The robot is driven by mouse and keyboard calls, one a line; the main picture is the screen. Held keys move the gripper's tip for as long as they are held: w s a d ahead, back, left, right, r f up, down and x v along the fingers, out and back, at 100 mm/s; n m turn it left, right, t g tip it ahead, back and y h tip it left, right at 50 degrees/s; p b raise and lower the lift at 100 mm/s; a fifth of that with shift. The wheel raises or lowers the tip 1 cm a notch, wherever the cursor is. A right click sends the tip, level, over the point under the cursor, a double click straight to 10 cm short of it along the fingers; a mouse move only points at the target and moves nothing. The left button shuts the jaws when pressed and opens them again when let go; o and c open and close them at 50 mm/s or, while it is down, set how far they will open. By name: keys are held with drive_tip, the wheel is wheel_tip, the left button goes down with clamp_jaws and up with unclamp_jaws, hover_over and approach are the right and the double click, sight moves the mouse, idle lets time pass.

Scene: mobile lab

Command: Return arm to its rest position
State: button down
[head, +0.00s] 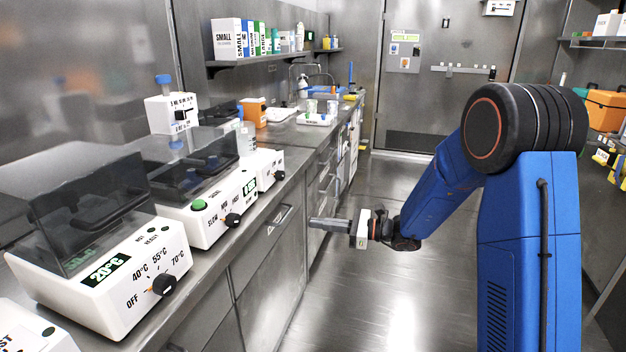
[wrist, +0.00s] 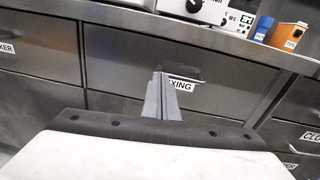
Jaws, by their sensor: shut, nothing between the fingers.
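My gripper (head: 328,224) is shut and empty in the head view. It points left toward the drawer fronts under the counter, and its tip is close to them. The blue arm behind it reaches down and forward from the right. In the wrist view my gripper (wrist: 160,84) shows its grey fingers pressed together. I cannot tell whether the fingertips touch the drawer front.
A steel counter (head: 222,243) runs along the left. It bears a white heating device (head: 112,290) with a dial, more devices and an orange box (head: 253,112). The floor (head: 400,290) ahead is clear up to a closed door (head: 425,70). Shelves with an orange case (head: 604,112) stand right.

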drive_tip(key=s+d+r+n+g+h, duration=0.2)
drive_tip(key=s+n, duration=0.2)
drive_tip(key=s, duration=0.4)
drive_tip(key=s+d+r+n+g+h, duration=0.15)
drive_tip(key=s+n, duration=0.25)
drive_tip(key=s, duration=0.4)
drive_tip(key=s+d+r+n+g+h, duration=0.2)
drive_tip(key=s+d+n+h, duration=0.1)
drive_tip(key=s, duration=0.5)
drive_tip(key=s+d+n+t+h, duration=0.2)
drive_tip(key=s+d+n+h, duration=0.2)
drive_tip(key=s+d, duration=0.4)
drive_tip(key=s+d+n+t+h, duration=0.3)
drive_tip(key=s+d+n+h, duration=0.2)
drive_tip(key=d, duration=0.7)
drive_tip(key=s+h, duration=0.1)
drive_tip(key=s, duration=0.1)
drive_tip(key=shift+s+d+t, duration=0.2)
drive_tip(key=shift+s+t, duration=0.15)
drive_tip(key=shift+s, duration=0.05)
